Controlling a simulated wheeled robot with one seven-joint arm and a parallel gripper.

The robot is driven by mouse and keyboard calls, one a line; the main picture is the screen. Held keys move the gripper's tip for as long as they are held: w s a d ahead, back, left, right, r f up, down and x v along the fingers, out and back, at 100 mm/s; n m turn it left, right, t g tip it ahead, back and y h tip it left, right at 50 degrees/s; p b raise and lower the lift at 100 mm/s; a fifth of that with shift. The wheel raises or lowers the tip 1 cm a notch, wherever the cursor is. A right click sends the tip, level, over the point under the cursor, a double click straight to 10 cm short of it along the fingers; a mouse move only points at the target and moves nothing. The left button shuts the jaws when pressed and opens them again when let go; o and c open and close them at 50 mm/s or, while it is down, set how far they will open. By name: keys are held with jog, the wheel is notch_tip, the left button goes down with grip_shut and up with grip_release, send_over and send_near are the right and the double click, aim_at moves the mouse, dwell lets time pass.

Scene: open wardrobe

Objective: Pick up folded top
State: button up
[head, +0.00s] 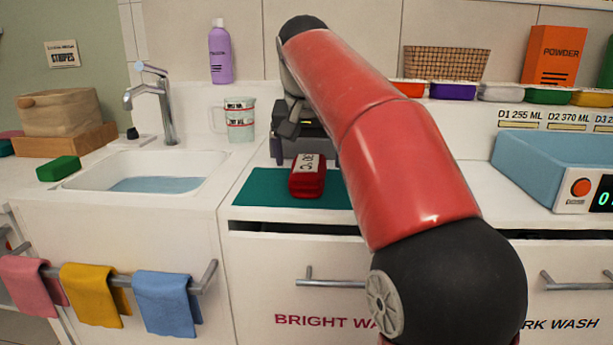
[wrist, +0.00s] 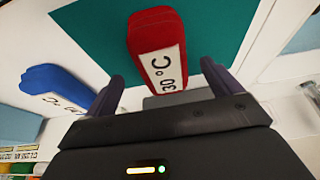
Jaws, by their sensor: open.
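A red folded top (head: 307,177) with a white label lies on a teal mat (head: 262,188) on the white counter. In the wrist view the red top (wrist: 150,32) reads "30 °C" and lies ahead of my gripper (wrist: 160,78). My gripper (head: 305,150) is at the far side of the top in the head view. Its two dark fingers are apart, with the label end of the top close to the gap between them. I cannot tell whether they touch it. My red arm hides part of the mat and the counter to the right.
A blue folded item (wrist: 55,88) with a label lies beside the mat in the wrist view. A measuring cup (head: 240,120) and a sink (head: 145,172) are to the left. A blue tray (head: 550,165) with a red button stands at the right. A basket (head: 445,63) is behind.

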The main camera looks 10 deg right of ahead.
aim_at(307, 166)
jog(key=x, duration=0.4)
jog(key=shift+w+a+f+b, duration=0.15)
jog(key=shift+w+f+b, duration=0.05)
jog(key=shift+w+b, duration=0.2)
jog(key=shift+s, duration=0.1)
jog(key=c, duration=1.1)
